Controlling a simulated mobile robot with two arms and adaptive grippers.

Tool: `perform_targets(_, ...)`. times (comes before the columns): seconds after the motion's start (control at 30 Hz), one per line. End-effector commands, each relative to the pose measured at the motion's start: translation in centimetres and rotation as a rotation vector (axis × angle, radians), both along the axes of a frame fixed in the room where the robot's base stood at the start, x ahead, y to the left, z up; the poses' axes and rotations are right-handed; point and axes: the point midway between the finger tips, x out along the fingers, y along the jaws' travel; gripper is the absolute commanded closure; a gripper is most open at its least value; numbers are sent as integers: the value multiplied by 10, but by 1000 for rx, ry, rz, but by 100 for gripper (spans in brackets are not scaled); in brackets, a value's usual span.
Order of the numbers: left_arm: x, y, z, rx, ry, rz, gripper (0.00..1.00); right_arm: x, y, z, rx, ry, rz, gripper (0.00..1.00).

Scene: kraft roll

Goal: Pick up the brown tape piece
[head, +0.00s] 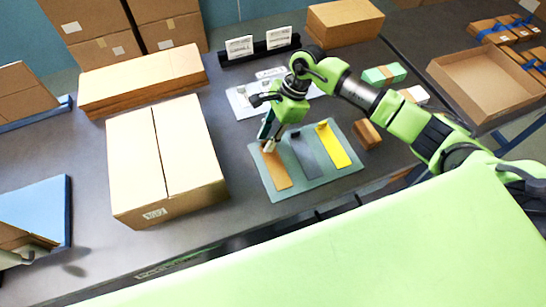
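The brown tape piece (277,173) lies on a grey-green mat (314,187), at the left of a dark grey piece (305,152) and a yellow piece (333,146). Each piece has a small raised tab at its far end. My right gripper (267,146) points down at the far end of the brown piece, with its fingertips at or just above the tab. The fingers overlap in this view, so I cannot tell whether they are open or closed on it. Part of my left arm shows at the lower left edge; its fingers are not clear.
A large closed carton (165,160) stands left of the mat. A small brown block (367,134) sits right of the mat. Labels on a white sheet (243,103) lie behind. An open cardboard tray (490,85) is at the right. Bare table lies between carton and mat.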

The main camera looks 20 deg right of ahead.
Motion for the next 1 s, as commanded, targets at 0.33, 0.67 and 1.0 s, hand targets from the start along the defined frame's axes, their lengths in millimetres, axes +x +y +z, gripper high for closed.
perform_targets(0.33,0,0,0,0,0,1,100,0,0,0,0,0,0,100)
perform_targets(0.67,0,0,-1,0,0,2,100,0,0,1,0,-1,1,100)
perform_targets(1.0,0,0,-19,0,-1,2,100,-3,4,37,1,-6,4,100)
